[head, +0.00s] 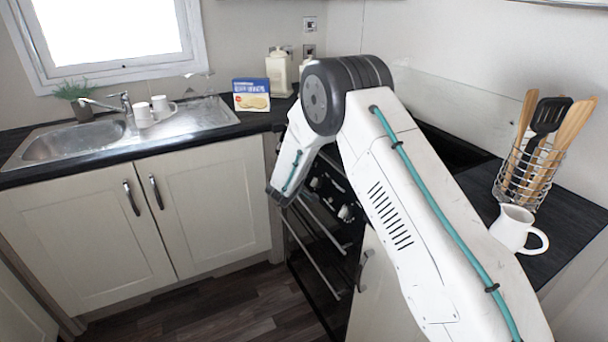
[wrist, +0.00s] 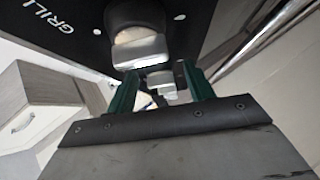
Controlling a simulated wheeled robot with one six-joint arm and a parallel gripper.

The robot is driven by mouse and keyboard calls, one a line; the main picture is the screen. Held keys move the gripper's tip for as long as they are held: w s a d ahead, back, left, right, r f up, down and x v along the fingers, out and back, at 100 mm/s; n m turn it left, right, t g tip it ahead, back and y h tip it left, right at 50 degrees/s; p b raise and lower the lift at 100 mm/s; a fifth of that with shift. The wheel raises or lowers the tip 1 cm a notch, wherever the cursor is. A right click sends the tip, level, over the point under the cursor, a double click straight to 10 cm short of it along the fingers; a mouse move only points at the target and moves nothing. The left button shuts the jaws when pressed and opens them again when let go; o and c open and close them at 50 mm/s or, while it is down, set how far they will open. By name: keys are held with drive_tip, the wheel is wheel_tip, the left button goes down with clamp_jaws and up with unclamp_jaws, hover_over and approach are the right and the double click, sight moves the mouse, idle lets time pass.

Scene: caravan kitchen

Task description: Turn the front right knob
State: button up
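The oven's black control panel (wrist: 75,20) carries the word GRILL in the wrist view. A knob with a pale metal grip and dark base (wrist: 140,48) is close to the camera, at upper middle. A second pale knob (wrist: 160,78) shows beyond it, between the green fingertips of my gripper (wrist: 158,76). The fingers are apart, with a gap to that knob; I cannot tell whether either touches it. In the head view, pale knobs (head: 345,212) show on the oven front beside my arm. My fingers are hidden there, and I cannot tell which knob is the front right one.
Below the panel, the oven front has metal rails (head: 318,245); one rail (wrist: 262,38) runs close to my gripper's right. The worktop at right holds a utensil basket (head: 528,178) and a white jug (head: 517,230). Floor (head: 240,305) in front of the cupboards is clear.

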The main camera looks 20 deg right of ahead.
drive_tip(key=shift+a, duration=0.1)
drive_tip(key=v, duration=0.7)
drive_tip(key=shift+s+a, duration=0.15)
drive_tip(key=shift+s, duration=0.2)
drive_tip(key=shift+r, duration=0.1)
